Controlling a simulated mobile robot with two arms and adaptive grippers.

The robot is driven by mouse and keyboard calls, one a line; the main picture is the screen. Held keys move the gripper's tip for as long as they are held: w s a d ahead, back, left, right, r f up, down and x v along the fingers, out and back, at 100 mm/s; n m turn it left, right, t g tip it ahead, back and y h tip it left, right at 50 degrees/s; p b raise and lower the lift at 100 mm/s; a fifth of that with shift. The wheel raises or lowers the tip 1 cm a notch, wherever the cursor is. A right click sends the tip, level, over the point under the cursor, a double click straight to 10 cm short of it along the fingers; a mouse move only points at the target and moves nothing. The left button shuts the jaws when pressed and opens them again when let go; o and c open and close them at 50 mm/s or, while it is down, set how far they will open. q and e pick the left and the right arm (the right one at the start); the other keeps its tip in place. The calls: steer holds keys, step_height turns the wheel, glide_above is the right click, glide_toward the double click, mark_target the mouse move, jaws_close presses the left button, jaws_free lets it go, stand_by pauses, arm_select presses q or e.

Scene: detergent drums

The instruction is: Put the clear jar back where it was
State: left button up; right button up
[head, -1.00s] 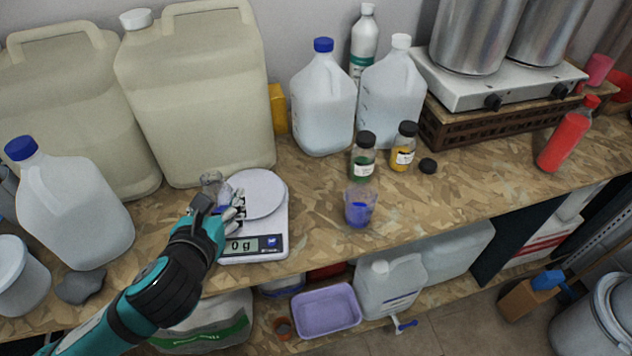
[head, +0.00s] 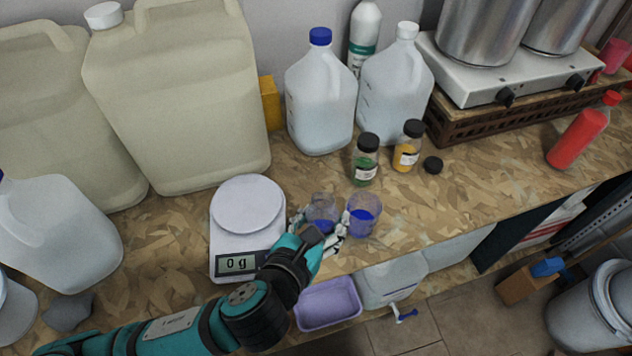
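The clear jar (head: 322,208) is a small see-through vessel with blue showing at its bottom. It is at the front middle of the bench, right of the scale and close beside a clear cup of blue liquid (head: 364,214). My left gripper (head: 320,226) has its fingers on both sides of the jar and appears shut on it. The gripper body hides the jar's lower part, so I cannot tell whether it touches the bench. My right gripper is not in view.
The white scale (head: 248,208) reads 0 g and its plate is empty. Green (head: 365,160) and yellow (head: 407,147) bottles stand behind the cup. Large canisters (head: 185,105) stand at the back left. The bench between scale and canisters is clear.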

arm_select(q)
steer(key=shift+s+d+r, duration=0.1)
steer(key=shift+s+d, duration=0.2)
steer(key=shift+d, duration=0.25)
steer(key=shift+w+d+h, duration=0.15)
steer(key=shift+w+h, duration=0.05)
steer(key=shift+h, duration=0.1)
steer(key=w+p, duration=0.1)
steer(key=w, duration=0.4)
steer(key=w+a+f+p, duration=0.1)
steer(key=w, duration=0.4)
steer(key=w+a+p, duration=0.1)
steer(key=w+p, duration=0.1)
steer(key=w, duration=0.3)
steer(key=shift+w+a+f, duration=0.1)
steer(key=shift+a+f, duration=0.15)
steer(key=shift+f, duration=0.1)
step_height(320, 180, down, 3)
steer(key=shift+r+p, duration=0.1)
steer(key=shift+p, duration=0.25)
steer(key=shift+f, duration=0.3)
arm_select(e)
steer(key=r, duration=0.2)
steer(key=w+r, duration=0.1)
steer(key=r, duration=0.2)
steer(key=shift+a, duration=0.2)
arm_select(q)
steer(key=shift+f, duration=0.1)
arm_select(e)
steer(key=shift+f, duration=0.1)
